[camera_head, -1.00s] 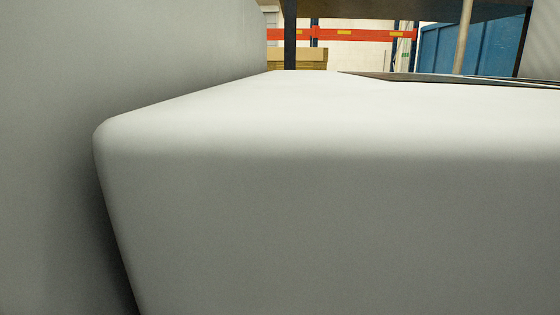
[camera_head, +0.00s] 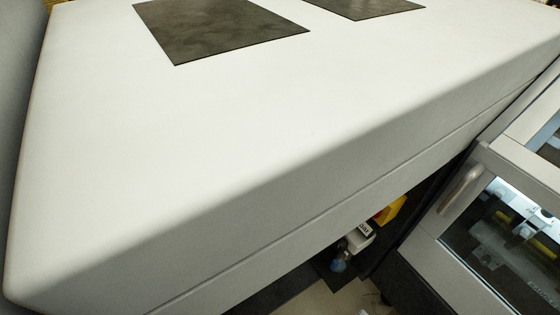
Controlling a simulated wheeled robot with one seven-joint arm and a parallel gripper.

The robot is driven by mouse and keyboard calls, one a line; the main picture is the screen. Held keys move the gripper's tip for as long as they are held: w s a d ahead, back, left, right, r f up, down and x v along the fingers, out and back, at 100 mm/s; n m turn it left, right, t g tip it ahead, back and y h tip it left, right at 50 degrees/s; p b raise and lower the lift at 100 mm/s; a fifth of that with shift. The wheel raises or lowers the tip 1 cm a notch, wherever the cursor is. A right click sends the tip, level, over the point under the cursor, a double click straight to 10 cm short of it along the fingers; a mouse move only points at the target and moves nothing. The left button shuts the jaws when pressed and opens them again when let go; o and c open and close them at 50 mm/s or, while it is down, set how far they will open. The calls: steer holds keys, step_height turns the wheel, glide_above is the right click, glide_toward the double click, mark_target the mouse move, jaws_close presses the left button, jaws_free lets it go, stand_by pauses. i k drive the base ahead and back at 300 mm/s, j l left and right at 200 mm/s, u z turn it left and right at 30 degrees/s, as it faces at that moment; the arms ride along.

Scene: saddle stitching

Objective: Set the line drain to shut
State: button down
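A small grey unit (camera_head: 358,237) with a dark-lettered label sits low beneath the edge of the large white housing. A bluish rounded part (camera_head: 338,264) hangs below it, and a yellow part (camera_head: 391,209) is behind it to the right. These parts are small and partly hidden by the housing. I cannot make out which of them is the line drain, or its setting. My gripper is not in view.
The large white housing (camera_head: 240,130) fills most of the view, with dark flat panels (camera_head: 220,30) on top. At right is a grey-framed glass door (camera_head: 480,230) with a handle (camera_head: 460,190). A patch of pale floor (camera_head: 335,300) shows at the bottom.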

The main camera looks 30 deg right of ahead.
mark_target(337, 261)
steer(key=k+z, duration=0.3)
steer(key=k, duration=0.15)
steer(key=k+z, duration=0.25)
steer(key=k, duration=0.15)
